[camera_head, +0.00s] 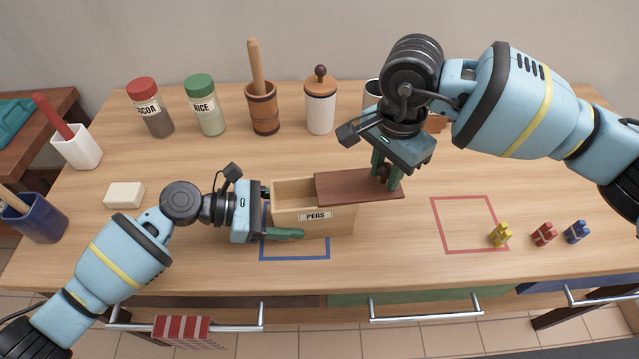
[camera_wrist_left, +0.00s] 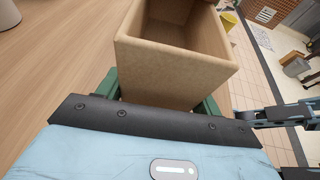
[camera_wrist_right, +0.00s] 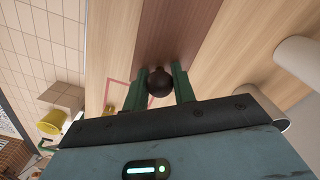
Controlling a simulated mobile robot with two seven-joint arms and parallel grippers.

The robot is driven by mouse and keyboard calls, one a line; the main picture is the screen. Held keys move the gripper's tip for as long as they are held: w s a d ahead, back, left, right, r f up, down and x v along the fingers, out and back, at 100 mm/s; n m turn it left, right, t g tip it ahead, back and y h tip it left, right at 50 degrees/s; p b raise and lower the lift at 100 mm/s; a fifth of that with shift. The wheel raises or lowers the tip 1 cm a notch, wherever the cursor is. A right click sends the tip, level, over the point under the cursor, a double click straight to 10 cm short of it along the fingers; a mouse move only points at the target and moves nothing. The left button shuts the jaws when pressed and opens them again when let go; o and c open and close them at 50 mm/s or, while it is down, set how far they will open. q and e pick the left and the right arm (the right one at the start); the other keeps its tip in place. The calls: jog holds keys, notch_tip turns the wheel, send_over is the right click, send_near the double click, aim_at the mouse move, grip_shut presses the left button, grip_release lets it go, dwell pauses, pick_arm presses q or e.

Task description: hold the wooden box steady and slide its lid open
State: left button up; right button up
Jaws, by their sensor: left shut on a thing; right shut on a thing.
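The wooden box (camera_head: 341,222), labelled PEGS, stands at the blue outlined square on the table. Its dark brown lid (camera_head: 345,187) is slid partway to the right, so the left part of the box is open and the lid's right end overhangs. My left gripper (camera_head: 286,232) is shut on the left end of the box; the box (camera_wrist_left: 175,68) shows between its fingers in the left wrist view. My right gripper (camera_head: 386,176) is shut on the dark round knob (camera_wrist_right: 158,82) at the lid's right end. The inside of the box looks empty where it shows.
Yellow (camera_head: 500,234), red (camera_head: 544,234) and blue (camera_head: 577,232) small pieces are at the right, the yellow one at the red outlined square (camera_head: 436,222). Jars (camera_head: 151,108), a mortar (camera_head: 262,108) and a canister (camera_head: 320,104) line the back. A white block (camera_head: 124,195) lies left.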

jog(key=shift+w+d, duration=0.15)
jog(key=shift+d, duration=1.2)
jog(key=shift+a, duration=0.1)
jog(key=o, duration=1)
notch_tip(320, 180, up, 7)
dwell(0.3)
